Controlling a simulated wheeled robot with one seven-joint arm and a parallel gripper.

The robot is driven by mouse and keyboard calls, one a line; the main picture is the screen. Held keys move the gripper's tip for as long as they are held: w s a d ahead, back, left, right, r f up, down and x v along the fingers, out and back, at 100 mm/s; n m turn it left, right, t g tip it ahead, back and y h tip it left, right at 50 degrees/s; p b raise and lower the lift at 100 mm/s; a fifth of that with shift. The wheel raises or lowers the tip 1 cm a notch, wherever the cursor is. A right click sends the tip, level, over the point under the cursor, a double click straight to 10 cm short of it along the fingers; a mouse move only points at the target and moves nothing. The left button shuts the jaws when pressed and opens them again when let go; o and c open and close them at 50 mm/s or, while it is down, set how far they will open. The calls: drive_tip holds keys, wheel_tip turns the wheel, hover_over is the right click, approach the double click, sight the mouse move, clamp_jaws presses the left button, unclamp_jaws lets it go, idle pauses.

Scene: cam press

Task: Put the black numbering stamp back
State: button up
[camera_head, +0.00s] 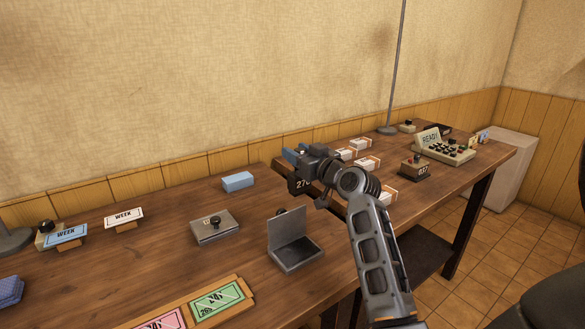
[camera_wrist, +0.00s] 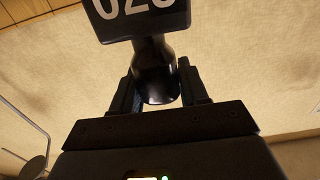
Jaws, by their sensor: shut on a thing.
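My gripper (camera_head: 305,158) is above the back edge of the table, right of the blue block. In the wrist view, its two fingers (camera_wrist: 160,92) are shut around the rounded handle of the black numbering stamp (camera_wrist: 160,22). The stamp's square black block carries large white digits, partly cut off by the top of the picture. In the head view the stamp's dark block (camera_head: 300,185) with white digits hangs just under my gripper, clear of the tabletop as far as I can tell. My gripper hides part of it.
On the table (camera_head: 150,270) are an open metal box (camera_head: 297,255), a closed tin (camera_head: 214,226) with a dark knob, a blue block (camera_head: 238,181) and green notes (camera_head: 218,298). Rightward are banknote bundles (camera_head: 366,163), another stamp (camera_head: 414,170) and a READY console (camera_head: 446,148). A thin pole (camera_head: 396,70) rises behind.

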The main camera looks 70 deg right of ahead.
drive_tip(key=shift+w+a+f, duration=0.3)
drive_tip(key=shift+w+f, duration=0.05)
drive_tip(key=shift+w, duration=0.2)
drive_tip(key=shift+f, duration=2)
drive_tip(key=shift+f, duration=0.15)
drive_tip(key=o, duration=1)
drive_tip(key=shift+o, duration=0.2)
drive_tip(key=b+v, duration=0.2)
drive_tip(key=v, duration=1)
drive_tip(key=shift+b, duration=0.3)
